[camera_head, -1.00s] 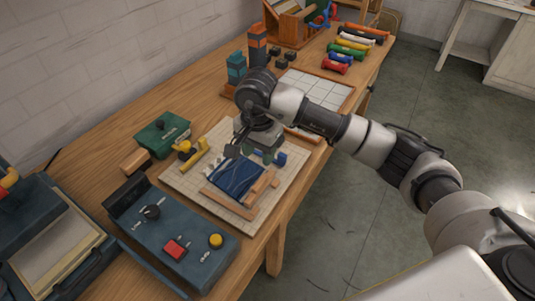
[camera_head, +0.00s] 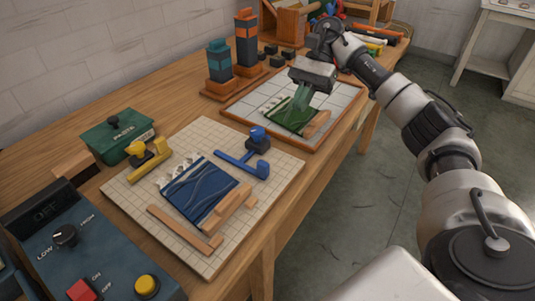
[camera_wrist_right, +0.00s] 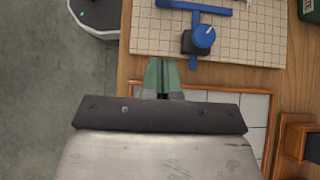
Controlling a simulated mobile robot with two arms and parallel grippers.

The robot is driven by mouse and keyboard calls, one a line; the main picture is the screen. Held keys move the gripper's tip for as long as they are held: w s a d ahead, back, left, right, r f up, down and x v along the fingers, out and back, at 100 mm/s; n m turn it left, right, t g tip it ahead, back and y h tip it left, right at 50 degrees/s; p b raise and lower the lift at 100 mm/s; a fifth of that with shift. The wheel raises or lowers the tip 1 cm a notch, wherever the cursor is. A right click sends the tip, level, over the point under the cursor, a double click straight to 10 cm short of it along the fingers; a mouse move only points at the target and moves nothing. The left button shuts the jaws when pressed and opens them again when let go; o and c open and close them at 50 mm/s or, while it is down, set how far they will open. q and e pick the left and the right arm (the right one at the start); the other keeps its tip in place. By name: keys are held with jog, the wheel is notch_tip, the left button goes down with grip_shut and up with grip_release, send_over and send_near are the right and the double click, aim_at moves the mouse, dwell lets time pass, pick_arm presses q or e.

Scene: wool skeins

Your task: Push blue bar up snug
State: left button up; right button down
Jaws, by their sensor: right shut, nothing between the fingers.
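The blue bar (camera_head: 238,163) lies on the gridded cream board, beside the far right edge of the dark blue wool piece (camera_head: 197,189), with a strip of board between them. A dark block with a blue knob (camera_head: 258,139) sits by the bar. In the right wrist view the blue bar (camera_wrist_right: 190,5) and its knob (camera_wrist_right: 204,36) are near the top edge. My right gripper (camera_head: 298,108) is shut and empty, above the tiled tray beyond the bar, apart from it. Its green fingers show in the wrist view (camera_wrist_right: 163,75). My left gripper is not in view.
A yellow bar (camera_head: 150,160) and wooden strips (camera_head: 183,228) flank the blue wool. The tiled tray (camera_head: 340,97) holds a green piece (camera_head: 284,117), partly behind my fingers. A green box (camera_head: 117,138), a control box (camera_head: 90,245) and stacked blocks (camera_head: 219,62) stand around.

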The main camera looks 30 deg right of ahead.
aim_at(250, 185)
jog(key=b+x, duration=0.1)
jog(key=x, duration=0.4)
jog(key=shift+s+a+f, duration=0.2)
jog(key=shift+a, duration=0.05)
jog(key=x, duration=0.3)
jog(key=shift+s+a+f, duration=0.1)
jog(key=shift+a+f, duration=0.05)
jog(key=shift+a, duration=0.05)
jog(key=a, duration=0.1)
jog(key=s+a, duration=0.1)
jog(key=a, duration=0.1)
jog(key=shift+s+a+f, duration=0.15)
jog(key=shift+f, duration=0.05)
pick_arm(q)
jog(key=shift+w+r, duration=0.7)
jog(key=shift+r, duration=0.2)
pick_arm(e)
jog(key=shift+s+a, duration=0.2)
jog(key=shift+a, duration=0.25)
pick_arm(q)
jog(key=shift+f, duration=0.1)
pick_arm(e)
jog(key=shift+a, duration=0.1)
